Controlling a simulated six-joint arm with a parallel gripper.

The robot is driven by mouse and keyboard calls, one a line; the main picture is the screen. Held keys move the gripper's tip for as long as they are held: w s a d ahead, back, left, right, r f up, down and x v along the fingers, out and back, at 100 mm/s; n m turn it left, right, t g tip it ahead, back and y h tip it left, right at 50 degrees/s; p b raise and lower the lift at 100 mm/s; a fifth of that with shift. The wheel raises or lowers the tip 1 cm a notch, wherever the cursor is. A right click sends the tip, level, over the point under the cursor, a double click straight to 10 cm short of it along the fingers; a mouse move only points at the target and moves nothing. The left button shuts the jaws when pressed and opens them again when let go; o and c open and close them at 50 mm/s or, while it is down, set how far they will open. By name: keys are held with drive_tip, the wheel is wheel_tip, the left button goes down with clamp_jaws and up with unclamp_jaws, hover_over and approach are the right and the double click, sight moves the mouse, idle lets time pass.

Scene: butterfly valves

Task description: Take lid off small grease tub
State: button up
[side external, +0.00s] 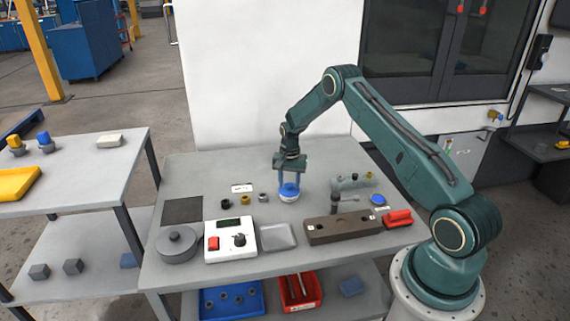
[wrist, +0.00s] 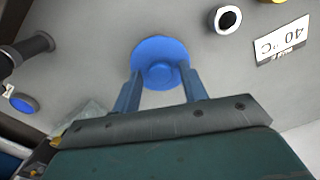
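The small grease tub (side external: 288,198) is a low white pot standing upright on the grey bench. Its round blue lid (side external: 289,188) is on it. In the wrist view the lid (wrist: 160,48) is seen from above, with a raised round middle, and hides the tub body. My gripper (side external: 289,182) points straight down over the tub. Its two blue fingers (wrist: 160,74) are apart, one on each side of the lid's raised middle. A small gap seems to show there; contact with the lid cannot be made out.
Small round fittings (side external: 262,197) and a label card (side external: 242,188) lie left of the tub. A pipe fitting (side external: 352,183) stands close on the right, with another blue disc (side external: 378,199) beyond. A brown block (side external: 343,228) and grey dish (side external: 278,236) lie in front.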

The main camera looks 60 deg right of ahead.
sight(289, 184)
drive_tip(key=c, duration=0.8)
drive_tip(key=shift+o, duration=0.2)
drive_tip(key=shift+r, duration=0.15)
wheel_tip(289, 184, up, 20)
idle(0.6)
